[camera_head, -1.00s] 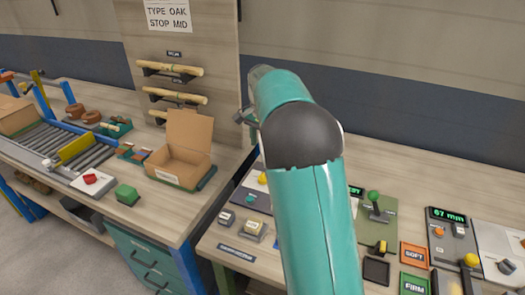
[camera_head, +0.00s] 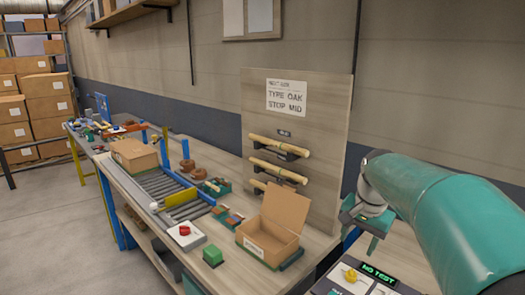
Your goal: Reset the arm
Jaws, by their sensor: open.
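My teal arm comes in from the right edge of the head view. My gripper (camera_head: 362,222) is at its far end, above the bench, close to the right side of the upright wooden board. It is open, and I see nothing in it. Its fingers are small and partly hidden by the wrist.
The wooden board (camera_head: 330,110) holds several turned spindles (camera_head: 280,170) and a sign (camera_head: 287,97). An open cardboard box (camera_head: 270,235) stands before it. Left are a roller conveyor (camera_head: 165,187) and a red button (camera_head: 184,230). A "NO TEST" display (camera_head: 379,274) is below my arm.

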